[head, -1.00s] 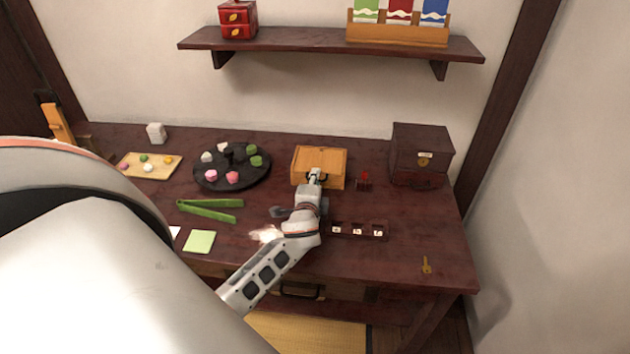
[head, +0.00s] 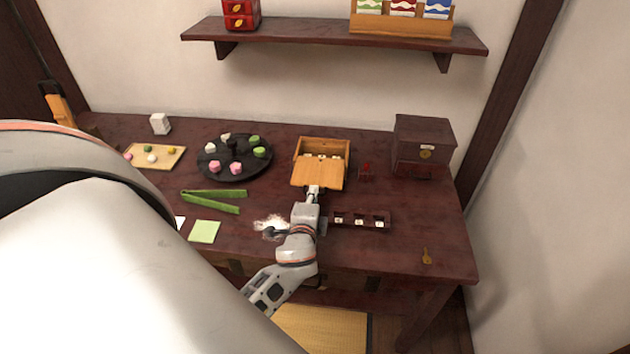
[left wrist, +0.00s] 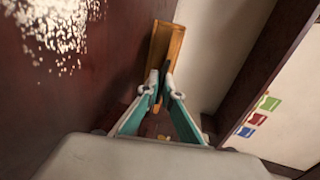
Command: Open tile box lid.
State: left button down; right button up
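The wooden tile box (head: 344,172) stands at the back of the dark table, right of the black round tray. Its lid (head: 315,172) is slid partway toward the table's front, and pale tiles (head: 322,156) show in the opening behind it. My left gripper (head: 313,190) is at the lid's front edge, its fingers close together on the small dark handle, which they mostly hide. In the left wrist view the fingertips (left wrist: 161,82) meet the dark handle, with the wooden box (left wrist: 165,45) beyond. My right gripper is not in view.
A small dark rack with tiles (head: 360,221) lies right of my left gripper. A dark chest (head: 424,146) stands at the back right, a brass key (head: 426,256) at the front right. Green tongs (head: 212,199) and the round tray (head: 234,172) lie to the left.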

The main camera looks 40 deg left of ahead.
pick_arm(q)
jog(key=shift+s+d, duration=0.1)
jog(key=c, duration=2.3)
grip_release()
jog(key=v, duration=1.2)
